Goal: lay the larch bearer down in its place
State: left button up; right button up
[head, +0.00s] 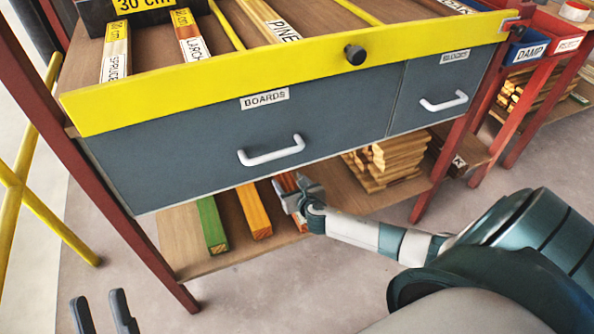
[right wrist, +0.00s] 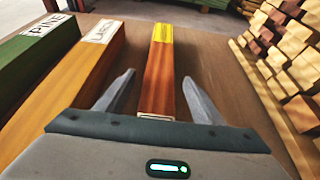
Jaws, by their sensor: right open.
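A red-brown bearer with a yellow far end (right wrist: 160,80) lies on the lower shelf, between the fingers of my right gripper (right wrist: 158,92). The gripper is open, with a gap on each side of the bearer. In the head view my right gripper (head: 298,193) is under the drawers and partly covers this bearer (head: 285,183). No name shows on it. To its left lie an orange bearer (right wrist: 85,70) with a blurred label, perhaps LARCH, and a green one (right wrist: 35,60) labelled PINE. My left gripper (head: 105,312) is open and empty at the bottom left.
The BOARDS drawer (head: 205,135) hangs over the lower shelf. A yellow rail (head: 230,82) runs along the bench edge; strips labelled SPRUCE (head: 115,52), LARCH (head: 190,38) and PINE lie behind it. Stacked wood (head: 390,160) stands right of the bearers. A red leg (head: 150,255) stands left.

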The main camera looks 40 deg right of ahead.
jog(key=p+v, duration=0.1)
jog(key=v, duration=0.5)
jog(key=shift+s+a+p, duration=0.1)
jog(key=shift+s+p, duration=0.05)
jog(key=shift+p, duration=0.15)
pick_arm(q)
notch_tip(320, 180, down, 6)
jog(key=w+d+g+y, duration=0.1)
jog(key=g, duration=0.2)
jog(key=shift+w+d+r+g, duration=0.15)
jog(key=shift+w+d+g, duration=0.15)
jog(key=shift+w+g, duration=0.1)
pick_arm(e)
jog(key=shift+s+a+r, duration=0.1)
jog(key=shift+s+r, duration=0.1)
jog(key=shift+s, duration=0.15)
